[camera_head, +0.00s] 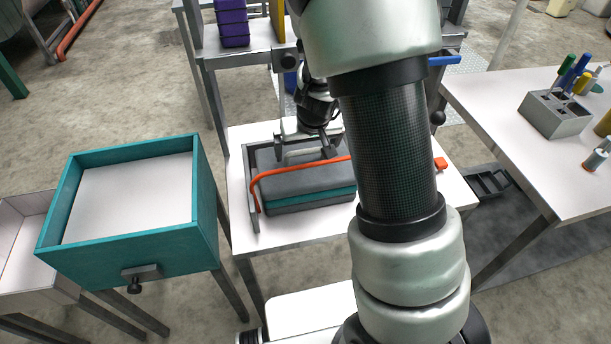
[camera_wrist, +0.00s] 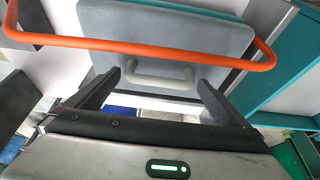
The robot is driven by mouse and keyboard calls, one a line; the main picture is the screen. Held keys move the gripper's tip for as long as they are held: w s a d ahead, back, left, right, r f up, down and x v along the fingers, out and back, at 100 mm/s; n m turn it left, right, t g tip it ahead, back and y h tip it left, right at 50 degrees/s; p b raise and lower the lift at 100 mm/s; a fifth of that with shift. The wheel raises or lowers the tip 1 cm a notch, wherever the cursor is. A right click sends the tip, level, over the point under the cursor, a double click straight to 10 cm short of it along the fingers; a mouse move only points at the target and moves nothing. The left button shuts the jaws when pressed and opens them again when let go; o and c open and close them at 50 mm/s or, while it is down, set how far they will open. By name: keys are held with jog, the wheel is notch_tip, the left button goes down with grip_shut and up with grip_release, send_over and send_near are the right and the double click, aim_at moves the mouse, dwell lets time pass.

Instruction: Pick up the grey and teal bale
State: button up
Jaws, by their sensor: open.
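The grey and teal bale (camera_head: 305,185) lies in a grey frame on a white table in the head view. It fills the top of the wrist view (camera_wrist: 160,35), where a light grey handle (camera_wrist: 160,74) shows on it. An orange bar (camera_head: 290,172) runs across the bale and also crosses the wrist view (camera_wrist: 150,50). My gripper (camera_head: 315,146) is at the bale's far side in the head view. In the wrist view my gripper (camera_wrist: 160,92) is open, with one finger on each side of the handle. I cannot tell whether the fingers touch it. My arm hides the bale's right part in the head view.
A teal open drawer box (camera_head: 208,215) stands to the left. A shelf (camera_head: 235,55) with purple blocks (camera_head: 233,22) is behind. A white table (camera_head: 540,170) with a tool holder (camera_head: 553,115) stands to the right. The orange bar lies close over the bale.

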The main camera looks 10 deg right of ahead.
jog(key=c, duration=1.8)
jog(key=shift+w+r, duration=0.1)
jog(key=shift+r, duration=0.15)
jog(key=shift+c, duration=0.2)
